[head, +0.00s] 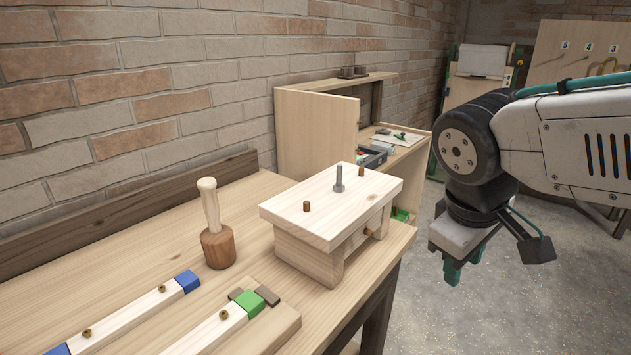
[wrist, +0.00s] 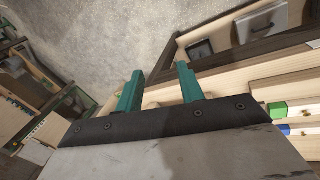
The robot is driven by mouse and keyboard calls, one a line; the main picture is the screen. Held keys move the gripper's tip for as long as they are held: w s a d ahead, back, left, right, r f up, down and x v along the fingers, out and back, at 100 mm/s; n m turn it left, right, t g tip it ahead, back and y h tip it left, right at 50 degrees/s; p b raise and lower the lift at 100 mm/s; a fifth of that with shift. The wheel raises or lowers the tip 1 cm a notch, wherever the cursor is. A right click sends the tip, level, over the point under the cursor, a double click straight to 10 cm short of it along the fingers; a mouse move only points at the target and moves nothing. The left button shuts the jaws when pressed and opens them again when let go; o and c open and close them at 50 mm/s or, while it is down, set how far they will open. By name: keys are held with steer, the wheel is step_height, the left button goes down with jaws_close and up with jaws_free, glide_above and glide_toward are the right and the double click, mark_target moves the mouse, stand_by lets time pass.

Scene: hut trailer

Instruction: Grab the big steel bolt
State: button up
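The big steel bolt (head: 339,178) is grey and stands upright in the top of a pale wooden block bench (head: 290,208), between two brown wooden pegs (head: 307,206). My gripper (head: 452,272) hangs to the right of the workbench, over the floor and well apart from the bolt. In the wrist view its two green fingers (wrist: 158,90) are spread apart with nothing between them. The bolt cannot be made out in the wrist view.
A wooden mallet (head: 217,240) stands upright on the workbench (head: 130,237). Strips with blue and green ends (head: 249,303) lie at the front. A wooden cabinet (head: 318,130) stands behind. Concrete floor (head: 540,290) lies open at right.

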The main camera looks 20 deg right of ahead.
steer(key=w+d+r+n+t+h, duration=0.2)
steer(key=w+d+n+h, duration=0.15)
steer(key=w+n, duration=0.55)
steer(key=n+t, duration=0.8)
steer(key=n, duration=0.9)
glide_toward(339, 170)
steer(key=x, duration=0.4)
steer(key=shift+w+d+f, duration=0.1)
steer(key=shift+d, duration=0.45)
steer(key=shift+n+y, duration=0.25)
steer(key=shift+n, duration=0.15)
steer(key=x, duration=0.7)
steer(key=shift+w+a, duration=0.25)
steer(key=shift+w+d+f, duration=0.1)
steer(key=shift+w+f, duration=0.05)
steer(key=shift+w, duration=0.15)
steer(key=shift+c, duration=0.4)
jaws_close()
